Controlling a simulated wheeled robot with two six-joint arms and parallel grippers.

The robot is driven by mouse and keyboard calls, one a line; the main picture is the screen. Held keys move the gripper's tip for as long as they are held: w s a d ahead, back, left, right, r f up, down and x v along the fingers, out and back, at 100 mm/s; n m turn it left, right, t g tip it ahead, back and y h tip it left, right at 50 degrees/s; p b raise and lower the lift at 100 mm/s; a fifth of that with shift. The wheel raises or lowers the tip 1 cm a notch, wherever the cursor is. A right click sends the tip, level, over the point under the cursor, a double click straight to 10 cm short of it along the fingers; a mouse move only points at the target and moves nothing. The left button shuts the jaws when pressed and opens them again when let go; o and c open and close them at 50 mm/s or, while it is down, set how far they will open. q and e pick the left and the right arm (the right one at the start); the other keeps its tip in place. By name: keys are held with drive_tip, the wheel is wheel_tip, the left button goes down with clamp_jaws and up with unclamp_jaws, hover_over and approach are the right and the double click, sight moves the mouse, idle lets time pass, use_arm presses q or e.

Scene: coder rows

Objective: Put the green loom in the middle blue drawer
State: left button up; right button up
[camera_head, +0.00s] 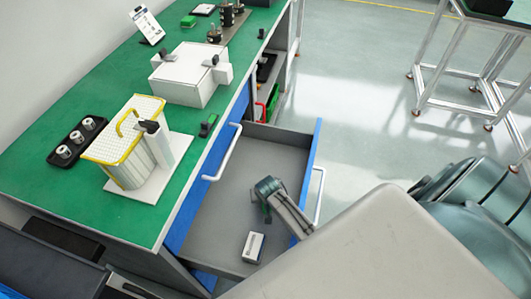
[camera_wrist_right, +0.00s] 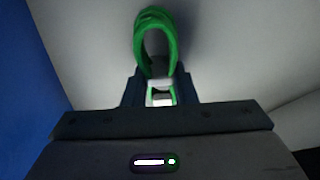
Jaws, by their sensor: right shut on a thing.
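The green loom (camera_wrist_right: 155,38) shows as a bundled green loop in the right wrist view, held between the fingers of my right gripper (camera_wrist_right: 160,90). The right gripper is shut on the loom and is over the inside of an open grey drawer (camera_head: 226,212) with a blue front. I cannot tell whether the loom touches the drawer floor. A closed blue drawer front with a white handle (camera_head: 228,150) is above the open one. My left gripper is not in view.
A small white box (camera_head: 253,247) lies in the drawer near its front end. The green bench top (camera_head: 60,187) carries a yellow-rimmed fixture (camera_head: 124,130), a white box fixture (camera_head: 188,78) and a black tray (camera_head: 62,158). The floor (camera_head: 360,130) beyond the drawer is clear.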

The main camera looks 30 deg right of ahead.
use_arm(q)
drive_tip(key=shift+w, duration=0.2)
use_arm(e)
drive_tip(key=shift+f, duration=0.4)
drive_tip(key=shift+f, duration=0.1)
drive_tip(key=o, duration=1)
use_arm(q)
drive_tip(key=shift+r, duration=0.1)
use_arm(e)
drive_tip(key=shift+r, duration=0.2)
drive_tip(key=p+v, duration=0.1)
drive_tip(key=v, duration=1)
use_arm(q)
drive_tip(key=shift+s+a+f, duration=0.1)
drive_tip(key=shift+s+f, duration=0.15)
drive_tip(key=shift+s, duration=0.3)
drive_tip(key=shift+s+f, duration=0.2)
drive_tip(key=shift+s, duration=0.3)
use_arm(e)
drive_tip(key=shift+s+a+r, duration=0.1)
drive_tip(key=shift+s+r, duration=0.05)
drive_tip(key=shift+r, duration=0.2)
